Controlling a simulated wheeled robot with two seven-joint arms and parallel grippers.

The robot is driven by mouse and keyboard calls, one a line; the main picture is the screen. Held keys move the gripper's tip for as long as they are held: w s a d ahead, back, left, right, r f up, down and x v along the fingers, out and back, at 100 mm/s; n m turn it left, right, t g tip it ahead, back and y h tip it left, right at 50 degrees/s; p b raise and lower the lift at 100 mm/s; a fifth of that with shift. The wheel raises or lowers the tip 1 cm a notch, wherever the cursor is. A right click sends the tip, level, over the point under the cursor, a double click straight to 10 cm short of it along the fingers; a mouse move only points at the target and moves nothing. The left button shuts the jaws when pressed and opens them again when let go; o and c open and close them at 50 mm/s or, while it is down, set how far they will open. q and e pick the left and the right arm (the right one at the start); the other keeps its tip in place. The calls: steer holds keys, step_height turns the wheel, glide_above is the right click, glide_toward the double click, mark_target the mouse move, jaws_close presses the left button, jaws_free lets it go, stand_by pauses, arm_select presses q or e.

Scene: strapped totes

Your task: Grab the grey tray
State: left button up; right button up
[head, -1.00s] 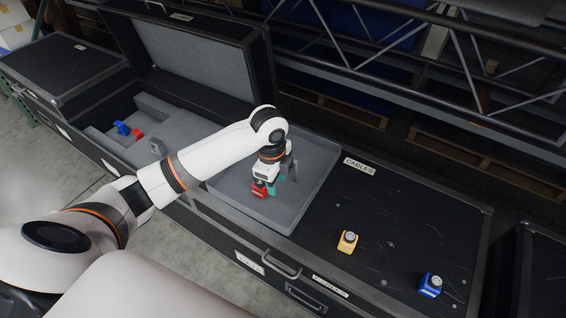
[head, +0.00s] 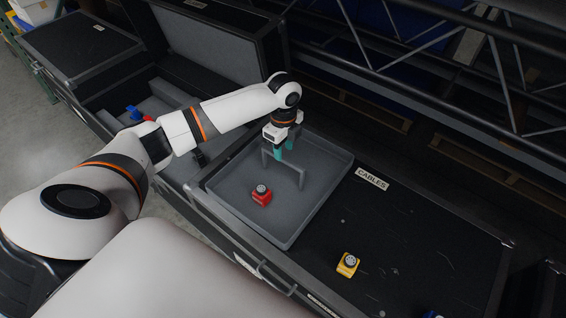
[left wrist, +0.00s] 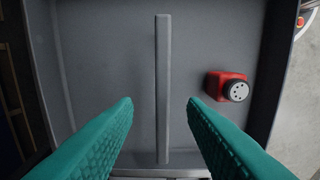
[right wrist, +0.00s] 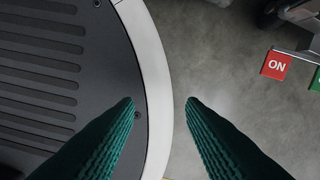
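The grey tray (head: 325,172) rests on the black case lid, with a raised arch-shaped handle (head: 301,178) standing in it. My left gripper (head: 279,156) points down above the tray, at the far part of the handle. In the left wrist view its teal fingers (left wrist: 160,108) are open, with the handle bar (left wrist: 163,85) running between them, apart from both. A red block with a round grey top (head: 261,195) lies in the tray; it also shows in the left wrist view (left wrist: 228,86). My right gripper (right wrist: 160,108) is open and empty; it is outside the head view.
A yellow block (head: 347,265) and a partly cropped blue block (head: 434,315) sit on the lid right of the tray, near a CABLES label (head: 372,179). Left is an open case with foam (head: 182,122). A metal truss (head: 420,70) runs behind.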

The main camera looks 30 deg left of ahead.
mark_target(283, 158)
arm_select(q)
step_height(283, 158, down, 5)
steer(key=shift+s+r, duration=0.1)
steer(key=shift+s, duration=0.05)
jaws_close()
steer(key=shift+r, duration=0.15)
stand_by(1.3)
